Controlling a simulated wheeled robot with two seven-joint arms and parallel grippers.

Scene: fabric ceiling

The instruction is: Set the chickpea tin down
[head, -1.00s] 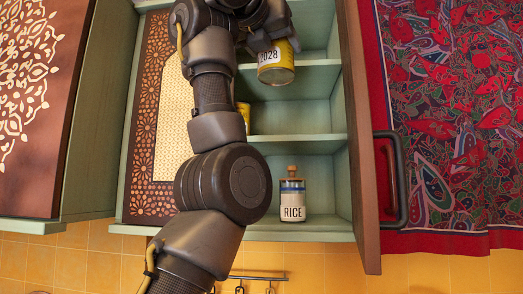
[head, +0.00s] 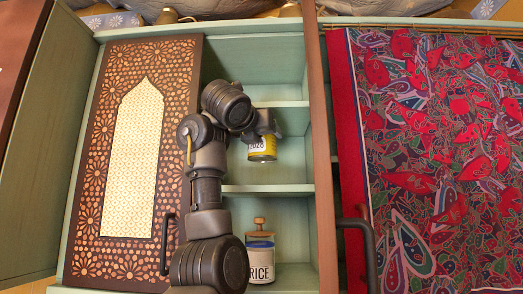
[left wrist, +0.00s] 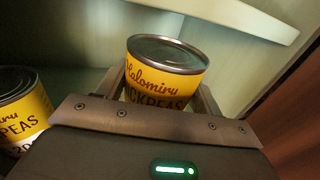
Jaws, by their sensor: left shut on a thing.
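My left gripper (head: 264,134) is shut on the yellow chickpea tin (head: 262,151) inside the open cabinet, in the compartment between the upper shelf (head: 290,104) and the lower shelf (head: 270,189). In the left wrist view the tin (left wrist: 165,84) stands roughly upright between the two fingers, its silver lid and chickpea label showing. Its base is hidden there, and I cannot tell whether it touches the lower shelf. A second yellow chickpea tin (left wrist: 22,112) stands to the left, partly cut off. My right gripper is not in view.
A rice jar (head: 261,258) with a wooden knob stands in the compartment below. A patterned door panel (head: 185,75) is at the left and a brown door edge (head: 318,150) at the right. A shelf edge (left wrist: 240,15) runs above the tin in the wrist view.

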